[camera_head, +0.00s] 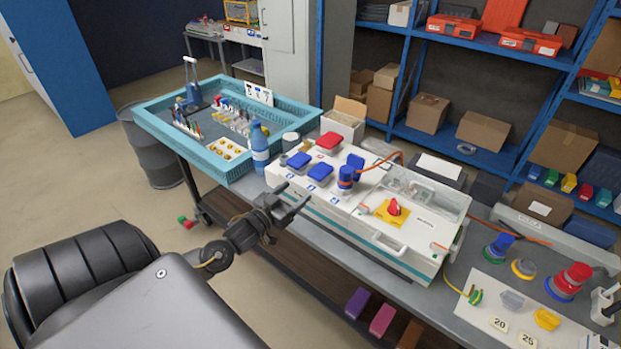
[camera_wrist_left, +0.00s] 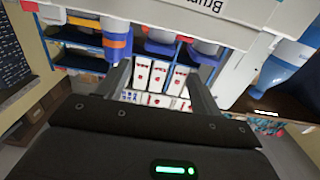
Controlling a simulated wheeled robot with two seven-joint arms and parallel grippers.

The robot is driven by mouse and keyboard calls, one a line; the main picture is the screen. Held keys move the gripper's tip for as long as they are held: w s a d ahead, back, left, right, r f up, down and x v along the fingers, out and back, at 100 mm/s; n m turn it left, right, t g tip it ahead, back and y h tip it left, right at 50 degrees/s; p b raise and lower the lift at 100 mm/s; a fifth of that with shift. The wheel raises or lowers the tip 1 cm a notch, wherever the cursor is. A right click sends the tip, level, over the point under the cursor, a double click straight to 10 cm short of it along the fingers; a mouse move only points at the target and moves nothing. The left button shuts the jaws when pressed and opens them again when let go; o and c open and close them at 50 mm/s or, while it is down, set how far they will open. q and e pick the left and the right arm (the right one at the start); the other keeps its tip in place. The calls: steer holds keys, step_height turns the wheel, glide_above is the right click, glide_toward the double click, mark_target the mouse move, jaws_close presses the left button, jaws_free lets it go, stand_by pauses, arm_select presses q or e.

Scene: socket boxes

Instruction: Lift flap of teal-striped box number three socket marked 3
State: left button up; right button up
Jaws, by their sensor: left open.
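The white teal-striped box (camera_head: 330,222) lies on the workbench in the head view. Small labels sit in front of the blue flaps, too small to read, so I cannot tell which socket is 3. My left gripper (camera_head: 294,198) is open and empty, near the box's front-left edge; its fingers show in the wrist view (camera_wrist_left: 158,68).
A blue bottle (camera_head: 260,150) stands left of the box, close to my gripper. A teal crate (camera_head: 205,169) is farther left. Red and blue plugs (camera_head: 568,282) stand at right.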

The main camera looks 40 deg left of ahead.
mark_target(313, 177)
arm_select(q)
steer(key=w+p, duration=0.1)
steer(key=w, duration=0.6)
steer(key=shift+w+a+r+p, duration=0.1)
steer(key=shift+w+a+p, duration=0.05)
steer(key=shift+w+p, duration=0.15)
steer(key=shift+w, duration=0.5)
steer(key=c, duration=1.3)
steer(key=shift+w, duration=0.1)
